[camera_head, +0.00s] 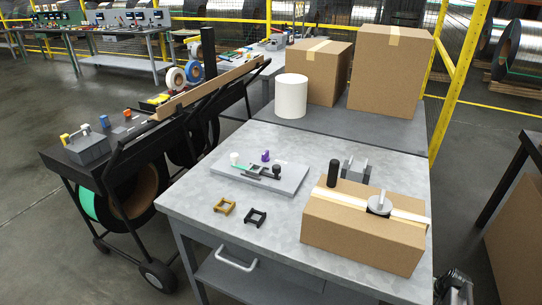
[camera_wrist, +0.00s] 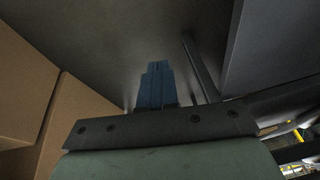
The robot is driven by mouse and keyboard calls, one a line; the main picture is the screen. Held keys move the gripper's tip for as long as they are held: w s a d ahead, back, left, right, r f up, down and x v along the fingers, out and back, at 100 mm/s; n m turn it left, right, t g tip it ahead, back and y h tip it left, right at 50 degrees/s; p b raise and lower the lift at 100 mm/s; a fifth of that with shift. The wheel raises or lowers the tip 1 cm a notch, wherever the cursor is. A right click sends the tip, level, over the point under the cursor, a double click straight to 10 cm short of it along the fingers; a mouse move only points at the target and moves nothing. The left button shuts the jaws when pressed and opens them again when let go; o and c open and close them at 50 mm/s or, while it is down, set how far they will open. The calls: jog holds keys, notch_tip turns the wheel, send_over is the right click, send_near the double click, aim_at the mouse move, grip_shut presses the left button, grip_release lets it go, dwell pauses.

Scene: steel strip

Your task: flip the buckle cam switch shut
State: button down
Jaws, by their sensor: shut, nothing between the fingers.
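A grey plate (camera_head: 290,185) on the metal bench carries a small black fixture (camera_head: 264,170) with a dark rounded lever end, a green strip, a white knob (camera_head: 235,158) and a purple knob (camera_head: 265,156). A cream strap (camera_head: 406,214) crosses the carton (camera_head: 350,232), with a round grey piece (camera_head: 379,205) on it. I cannot tell for certain which part is the buckle cam switch, or its position. My gripper (camera_wrist: 155,70) shows in the wrist view, its blue fingers together and empty. It faces a dim grey surface, apart from the plate and strap, which do not show there.
A gold buckle (camera_head: 224,206) and a black buckle (camera_head: 256,217) lie on the bench. A black upright cylinder (camera_head: 334,172) and a grey block (camera_head: 356,169) stand by the strapped carton. Behind are a white roll (camera_head: 291,96) and two cartons. A cart (camera_head: 75,165) stands left.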

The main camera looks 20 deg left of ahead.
jog(key=w+a+r+t, duration=0.1)
jog(key=w+r+t, duration=0.1)
jog(key=w+r, duration=0.75)
jog(key=w+a+r+t, duration=0.1)
jog(key=w+r, duration=0.6)
jog(key=r, duration=0.5)
jog(key=w+a+r+t+y, duration=0.1)
jog(key=w+a+r, duration=0.2)
jog(key=r, duration=0.5)
jog(key=w+a+r+n, duration=0.1)
jog(key=w+a+r, duration=0.15)
jog(key=r, duration=0.55)
jog(key=w+a+r+t+y, duration=0.15)
jog(key=a+r, duration=0.25)
jog(key=r, duration=0.4)
jog(key=s+a+r+g+y, duration=0.1)
jog(key=s+a, duration=0.2)
jog(key=a, duration=1)
jog(key=s+a+r+g+y, duration=0.1)
jog(key=s+a, duration=0.3)
jog(key=a, duration=0.9)
jog(key=s+a+g, duration=0.1)
jog(key=s+a, duration=0.6)
jog(key=a, duration=0.4)
jog(key=s+a+n+g, duration=0.1)
jog(key=s+a, duration=0.6)
jog(key=a, duration=0.4)
jog(key=shift+s+a, duration=0.2)
jog(key=shift+y, duration=0.25)
